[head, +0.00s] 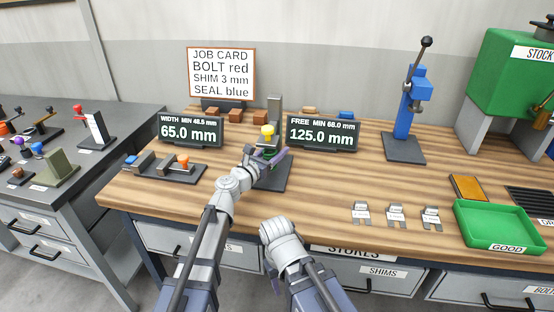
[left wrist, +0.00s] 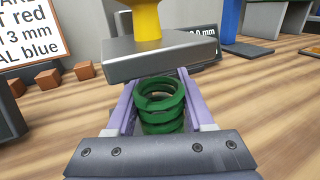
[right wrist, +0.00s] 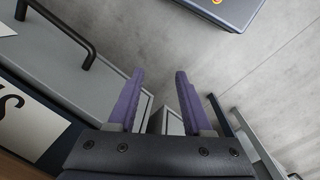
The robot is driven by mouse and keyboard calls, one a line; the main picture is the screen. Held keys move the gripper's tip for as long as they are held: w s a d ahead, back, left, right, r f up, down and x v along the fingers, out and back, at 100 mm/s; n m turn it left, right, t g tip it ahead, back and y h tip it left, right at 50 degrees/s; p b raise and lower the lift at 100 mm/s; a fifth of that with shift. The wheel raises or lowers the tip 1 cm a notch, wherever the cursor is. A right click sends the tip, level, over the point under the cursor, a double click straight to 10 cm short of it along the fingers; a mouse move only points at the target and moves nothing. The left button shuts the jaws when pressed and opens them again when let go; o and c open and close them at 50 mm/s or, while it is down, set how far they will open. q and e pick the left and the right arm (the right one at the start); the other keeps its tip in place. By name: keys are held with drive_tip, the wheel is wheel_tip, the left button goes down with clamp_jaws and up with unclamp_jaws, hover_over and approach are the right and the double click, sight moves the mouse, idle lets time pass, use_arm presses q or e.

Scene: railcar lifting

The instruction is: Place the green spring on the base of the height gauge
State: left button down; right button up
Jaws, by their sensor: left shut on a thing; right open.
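The height gauge has an upright grey post (head: 274,108), a yellow knob (head: 267,130) over a steel plate, and a dark base (head: 274,182). My left gripper (head: 274,158) is at the gauge, above the base. It is shut on the green spring (left wrist: 162,118), which stands upright between the purple fingers. In the left wrist view the steel plate (left wrist: 160,52) shows above and beyond the spring. The spring's lower end is hidden, so I cannot tell whether it touches the base. My right gripper (right wrist: 155,95) is open and empty, near the bench's front edge.
A display reading 125.0 mm (head: 322,134) stands right of the gauge, and one reading 65.0 mm (head: 190,131) left. A width gauge (head: 165,168), a blue press (head: 405,110), three metal clips and a green GOOD tray (head: 497,224) share the bench.

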use_arm(q)
wheel_tip(320, 180, down, 2)
drive_tip(key=shift+s+a+f+b, duration=0.1)
drive_tip(key=shift+f+b, duration=0.15)
drive_tip(key=shift+b, duration=0.3)
drive_tip(key=shift+a+f, duration=0.2)
drive_tip(key=shift+a, duration=0.05)
drive_tip(key=shift+d+r, duration=0.1)
drive_tip(key=shift+d, duration=0.05)
drive_tip(key=shift+f+b, duration=0.25)
drive_tip(key=shift+b, duration=0.1)
drive_tip(key=shift+c, duration=1.4)
unclamp_jaws()
drive_tip(key=shift+r, duration=0.1)
use_arm(e)
drive_tip(key=f, duration=0.3)
drive_tip(key=shift+a, duration=0.4)
use_arm(q)
drive_tip(key=shift+r, duration=0.15)
drive_tip(key=v, duration=1.2)
drive_tip(key=shift+s, duration=0.1)
use_arm(e)
drive_tip(key=shift+r, duration=0.1)
